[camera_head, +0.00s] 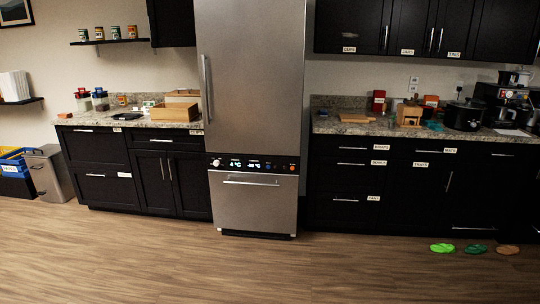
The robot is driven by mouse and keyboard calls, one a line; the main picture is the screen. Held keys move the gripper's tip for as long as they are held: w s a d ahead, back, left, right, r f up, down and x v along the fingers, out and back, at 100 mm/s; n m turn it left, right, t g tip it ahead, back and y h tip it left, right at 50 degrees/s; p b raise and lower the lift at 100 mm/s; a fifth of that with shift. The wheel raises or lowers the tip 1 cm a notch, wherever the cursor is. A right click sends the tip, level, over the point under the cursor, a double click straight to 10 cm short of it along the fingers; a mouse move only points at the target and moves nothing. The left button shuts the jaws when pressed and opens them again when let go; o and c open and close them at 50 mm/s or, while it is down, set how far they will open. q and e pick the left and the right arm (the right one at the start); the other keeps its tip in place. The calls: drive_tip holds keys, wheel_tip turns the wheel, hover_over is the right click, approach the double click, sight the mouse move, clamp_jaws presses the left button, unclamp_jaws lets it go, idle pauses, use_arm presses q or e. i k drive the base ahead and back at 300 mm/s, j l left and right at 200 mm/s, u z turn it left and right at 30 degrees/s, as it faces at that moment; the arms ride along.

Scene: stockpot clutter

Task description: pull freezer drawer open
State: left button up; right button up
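The freezer drawer (254,205) is the lower steel front of the tall fridge (250,80) in the middle of the view. It looks shut, flush under the control panel. Its horizontal bar handle (251,183) runs across near the top of the drawer. The dark control panel (252,164) with lit readouts sits just above it. The fridge door above has a vertical handle (207,88) on its left side. Neither of my grippers shows in the head view.
Dark cabinets with granite counters stand left (160,170) and right (400,190) of the fridge. The wooden floor (240,265) before the drawer is clear. Green and brown flat items (475,249) lie on the floor at right. A grey bin (47,174) stands at left.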

sight(244, 200)
drive_tip(key=i, duration=1.75)
